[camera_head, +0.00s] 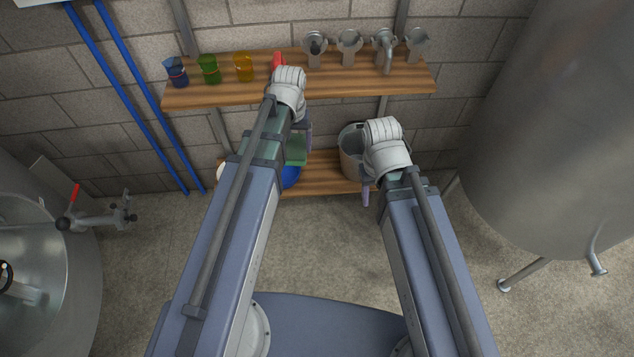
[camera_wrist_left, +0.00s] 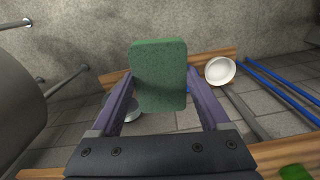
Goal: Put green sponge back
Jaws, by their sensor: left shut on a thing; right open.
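The green sponge (camera_wrist_left: 159,72) is held between the two purple fingers of my left gripper (camera_wrist_left: 158,92) in the left wrist view. In the head view, a part of the sponge (camera_head: 296,150) shows beside my left wrist, in front of the shelves. My left gripper (camera_head: 304,142) is mostly hidden by its own arm there. My right gripper (camera_head: 366,193) is open, near the metal bucket, and mostly hidden behind its wrist.
The upper wooden shelf (camera_head: 350,87) holds blue, green and yellow cups, a red thing and several metal fittings. The lower shelf (camera_head: 325,187) holds a metal bucket (camera_head: 350,150) and a blue thing (camera_head: 291,176), partly hidden. A white bowl (camera_wrist_left: 220,71) also shows. Large steel tanks stand either side.

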